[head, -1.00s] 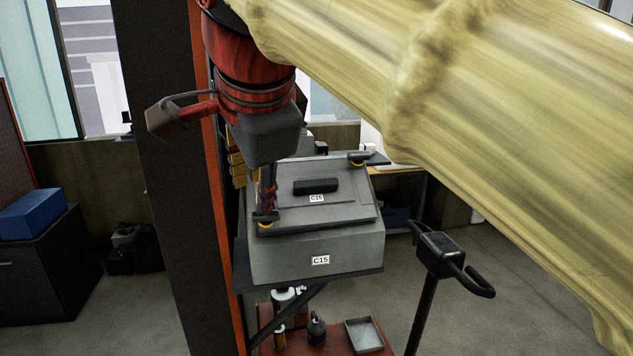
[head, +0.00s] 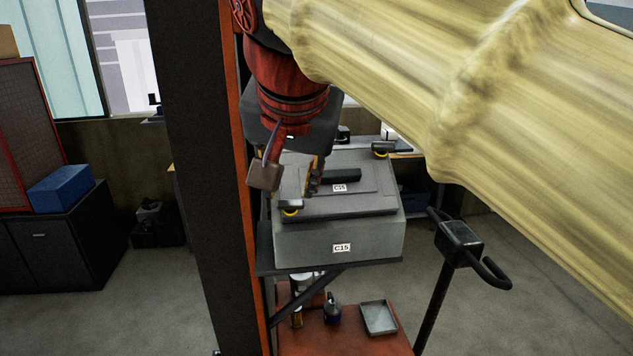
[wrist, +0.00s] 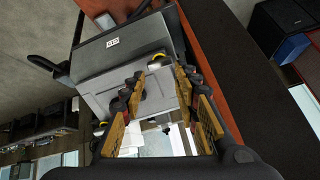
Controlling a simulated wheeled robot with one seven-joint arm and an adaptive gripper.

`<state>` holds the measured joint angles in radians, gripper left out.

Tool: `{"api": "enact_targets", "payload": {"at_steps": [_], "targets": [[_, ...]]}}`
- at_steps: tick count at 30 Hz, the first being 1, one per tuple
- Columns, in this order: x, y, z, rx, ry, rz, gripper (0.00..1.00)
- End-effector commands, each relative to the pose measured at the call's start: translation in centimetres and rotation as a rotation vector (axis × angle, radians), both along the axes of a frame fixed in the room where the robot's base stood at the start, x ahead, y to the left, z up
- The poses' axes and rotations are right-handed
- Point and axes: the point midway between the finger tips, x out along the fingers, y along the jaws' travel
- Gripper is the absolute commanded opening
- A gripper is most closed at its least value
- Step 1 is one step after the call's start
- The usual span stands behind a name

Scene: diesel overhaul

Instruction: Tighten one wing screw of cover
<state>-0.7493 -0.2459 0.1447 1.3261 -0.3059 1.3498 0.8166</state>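The grey cover (head: 375,207), labelled C15, lies on a grey box (head: 300,240) and has a black handle (head: 343,176). A dark wing screw with a yellow ring (head: 290,207) sits at its front left corner. A second wing screw (head: 382,149) sits at the back right corner. My gripper (head: 311,190) points down over the cover, just right of and behind the front wing screw. In the wrist view, my gripper (wrist: 160,84) is open and empty. A wing screw (wrist: 157,60) shows just past the fingertips, apart from them. The fingers partly hide the handle.
The box rests on a dark bracketed shelf beside a tall dark and orange post (head: 205,170). A black stand with a curved handle (head: 455,245) rises at the right. Below are a red surface with a metal tray (head: 378,318) and a dark bottle (head: 332,308).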

Motion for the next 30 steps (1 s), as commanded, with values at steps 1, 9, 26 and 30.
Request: {"api": "enact_targets", "payload": {"at_steps": [1, 9, 26, 30], "targets": [[0.0, 0.0, 0.1, -0.036, -0.008, 0.048, 0.31], [0.2, 0.0, -0.2, -0.239, -0.056, 0.328, 0.31], [0.7, 0.1, -0.8, -0.662, -0.158, 0.912, 0.31], [0.8, 0.2, -1.0, -0.769, -0.184, 1.059, 0.31]]}}
